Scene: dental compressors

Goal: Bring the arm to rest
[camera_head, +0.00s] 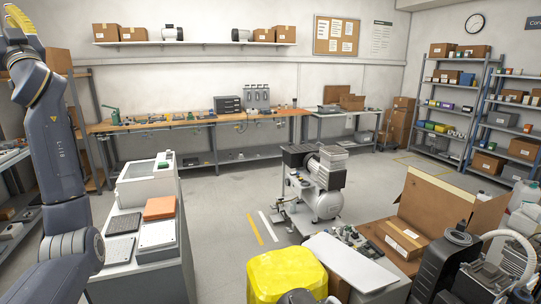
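My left arm (59,150), blue-grey with jointed links, rises along the left edge of the picture. Its upper end reaches the top left corner, where a yellow curved part shows. Its gripper is not in the picture. No part that I can clearly tell as my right gripper shows. A compressor unit (325,185) with a silvery tank stands on a wheeled cart in the middle of the floor, apart from the arm.
A white cabinet (150,235) with an orange box (160,208) stands just right of my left arm. A yellow bin (287,272) is at the bottom centre. An open carton (400,240) and dark machinery with a hose (520,255) fill the lower right.

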